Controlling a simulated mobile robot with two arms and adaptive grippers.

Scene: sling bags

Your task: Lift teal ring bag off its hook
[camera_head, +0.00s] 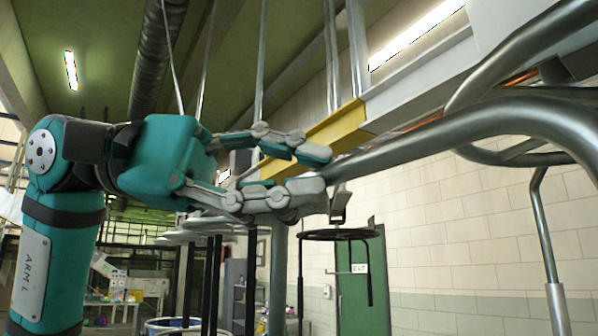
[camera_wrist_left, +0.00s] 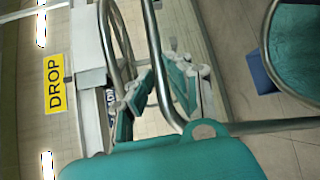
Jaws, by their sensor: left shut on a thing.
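My left gripper (camera_head: 323,174) reaches in from the left and is shut on a thick curved grey metal tube (camera_head: 430,142). In the left wrist view its fingers close around the same tube (camera_wrist_left: 154,50). The tube bends away to the right past the gripper. A round teal surface with a grey metal rim (camera_wrist_left: 300,50) shows at the right edge of the left wrist view; it may be the teal ring bag, but I cannot tell. I cannot make out a bag or its hook in the head view. My right gripper is not in view.
A yellow sign reading DROP (camera_wrist_left: 55,82) is beside the rail in the left wrist view. A white overhead beam (camera_head: 420,85) and more curved tubes (camera_head: 510,155) crowd the right. A dark ring frame (camera_head: 340,235) hangs below my gripper. A green door (camera_head: 362,285) stands behind.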

